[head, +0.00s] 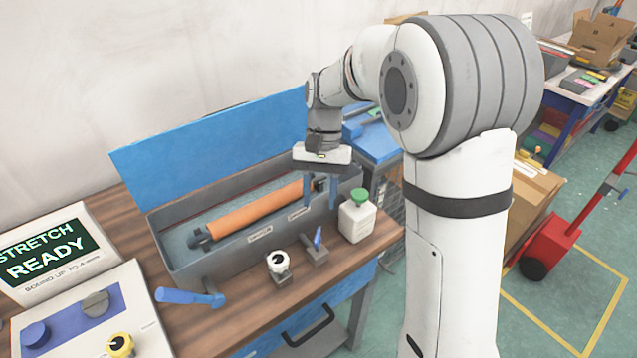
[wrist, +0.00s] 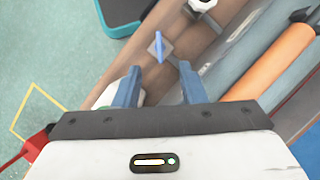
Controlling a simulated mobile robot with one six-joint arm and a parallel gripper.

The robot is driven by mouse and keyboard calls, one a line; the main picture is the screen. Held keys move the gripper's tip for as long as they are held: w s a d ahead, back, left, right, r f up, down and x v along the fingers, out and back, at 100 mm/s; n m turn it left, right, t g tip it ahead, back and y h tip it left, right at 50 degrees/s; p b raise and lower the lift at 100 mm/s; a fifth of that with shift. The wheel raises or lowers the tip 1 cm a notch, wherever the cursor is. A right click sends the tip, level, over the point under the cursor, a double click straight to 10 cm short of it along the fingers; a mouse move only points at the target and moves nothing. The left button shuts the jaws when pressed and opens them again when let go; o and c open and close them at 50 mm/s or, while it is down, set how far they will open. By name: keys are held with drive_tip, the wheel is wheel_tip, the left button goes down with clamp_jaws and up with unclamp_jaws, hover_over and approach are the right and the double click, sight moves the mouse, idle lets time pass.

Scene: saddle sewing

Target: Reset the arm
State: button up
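My arm reaches over the bench from the right in the head view. My gripper (head: 320,196) points down above the front right part of a grey trough (head: 175,255), beside a white bottle with a green cap (head: 357,216). In the wrist view the two blue fingers of my gripper (wrist: 160,72) stand apart with nothing held between them. A small blue lever (wrist: 158,47) shows beyond the gap, lower down on the bench side. The bottle is mostly hidden behind a finger in the wrist view.
An orange roller (head: 255,208) lies in the trough, with a blue panel (head: 215,140) behind. A white knob (head: 278,262) and a blue handle (head: 185,297) sit along the front. A display reading "STRETCH READY" (head: 45,252) stands left. A red cart (head: 550,245) is on the floor right.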

drive_tip(key=s+d+r+n+t, duration=0.1)
drive_tip(key=s+d+r+t, duration=0.1)
drive_tip(key=s+d, duration=0.4)
drive_tip(key=s+d+r+n+t, duration=0.1)
drive_tip(key=s+d+t, duration=0.4)
drive_tip(key=s, duration=0.5)
drive_tip(key=shift+s+d+r+t+h, duration=0.3)
drive_tip(key=shift+d+r+h, duration=0.1)
drive_tip(key=shift+d+r, duration=0.35)
drive_tip(key=shift+a, duration=0.1)
idle(5.5)
